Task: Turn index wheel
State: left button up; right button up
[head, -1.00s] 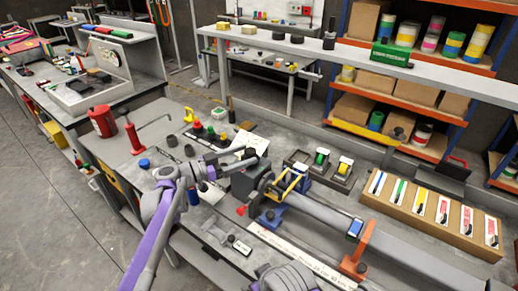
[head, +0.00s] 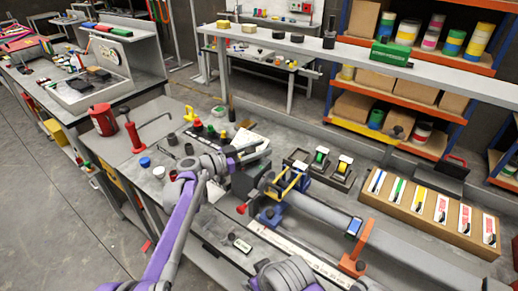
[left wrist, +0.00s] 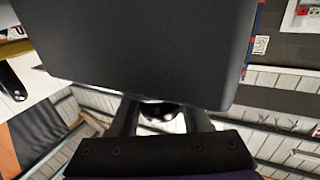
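A dark grey block-shaped headstock (head: 243,182) stands at the left end of the long grey tube (head: 325,216) on the bench. I cannot make out the index wheel clearly. My left gripper (head: 262,153) is above and behind the headstock, its fingers hard to see in the head view. In the left wrist view a large dark block (left wrist: 150,50) fills the space ahead of the gripper (left wrist: 160,118). The two fingers stand apart there, with a small dark rounded piece (left wrist: 158,110) showing between them; contact is unclear. My right gripper is out of view.
Small bottles and caps (head: 212,131) sit behind my left arm. A wooden card rack (head: 420,228) stands at right.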

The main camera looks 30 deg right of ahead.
pick_arm(q)
grip_shut()
jog(key=shift+t, duration=0.3)
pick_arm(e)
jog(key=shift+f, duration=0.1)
